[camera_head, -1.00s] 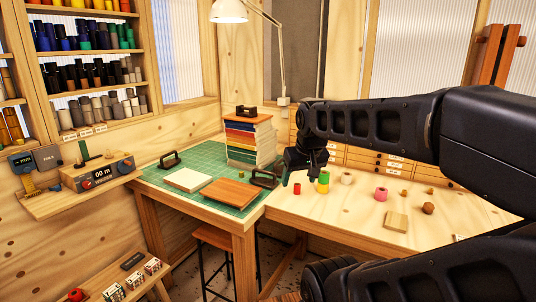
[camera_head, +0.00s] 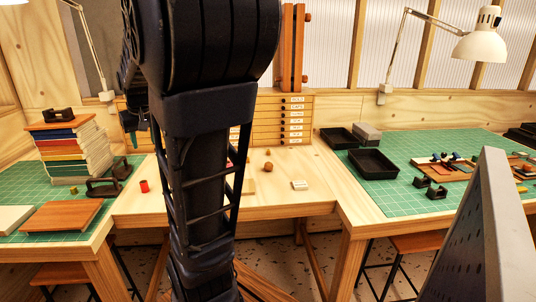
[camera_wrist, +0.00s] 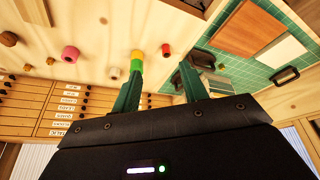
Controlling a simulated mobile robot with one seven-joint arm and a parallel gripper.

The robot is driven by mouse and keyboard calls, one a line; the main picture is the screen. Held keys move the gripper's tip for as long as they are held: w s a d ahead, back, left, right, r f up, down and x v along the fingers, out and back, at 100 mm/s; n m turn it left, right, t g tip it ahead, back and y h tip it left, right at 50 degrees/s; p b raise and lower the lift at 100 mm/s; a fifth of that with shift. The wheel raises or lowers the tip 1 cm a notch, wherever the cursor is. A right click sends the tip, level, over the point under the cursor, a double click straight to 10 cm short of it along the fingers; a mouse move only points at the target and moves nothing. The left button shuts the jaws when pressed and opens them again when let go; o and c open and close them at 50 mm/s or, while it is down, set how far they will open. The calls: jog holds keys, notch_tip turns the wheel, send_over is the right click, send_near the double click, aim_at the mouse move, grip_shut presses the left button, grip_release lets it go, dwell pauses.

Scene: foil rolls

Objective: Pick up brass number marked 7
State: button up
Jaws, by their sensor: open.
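I cannot make out a brass number marked 7 in either current view; small objects on the right are too small to read, and my arm hides part of the middle table. My gripper (camera_wrist: 162,88) is open and empty, its two green fingers apart above the wooden table. In the head view the gripper is at the left, partly behind my arm.
A wooden table (camera_head: 285,205) stands between two green mats. The right mat (camera_head: 405,200) holds black trays (camera_head: 374,164), black-handled tools and a board (camera_head: 445,170) with small pieces. A book stack (camera_head: 70,150) is at the left. A lamp (camera_head: 478,45) overhangs the right mat.

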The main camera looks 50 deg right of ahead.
jog(key=w+d+f+m, duration=0.1)
jog(key=w+d, duration=0.3)
jog(key=d, duration=0.4)
jog(key=w+d+m, duration=0.1)
jog(key=w+d, duration=0.4)
jog(key=d, duration=0.3)
jog(key=m+g+h, duration=0.1)
jog(key=m+h, duration=0.1)
jog(key=m, duration=0.3)
send_near(268, 150)
jog(key=x, duration=0.4)
jog(key=shift+s+f, duration=0.2)
jog(key=shift+f, duration=0.1)
jog(key=shift+w+x, duration=0.15)
jog(key=shift+x, duration=1.15)
jog(key=shift+w+x, duration=0.1)
jog(key=shift+x, duration=1.2)
jog(key=shift+d+r, duration=0.15)
jog(key=shift+c, duration=0.2)
grip_shut()
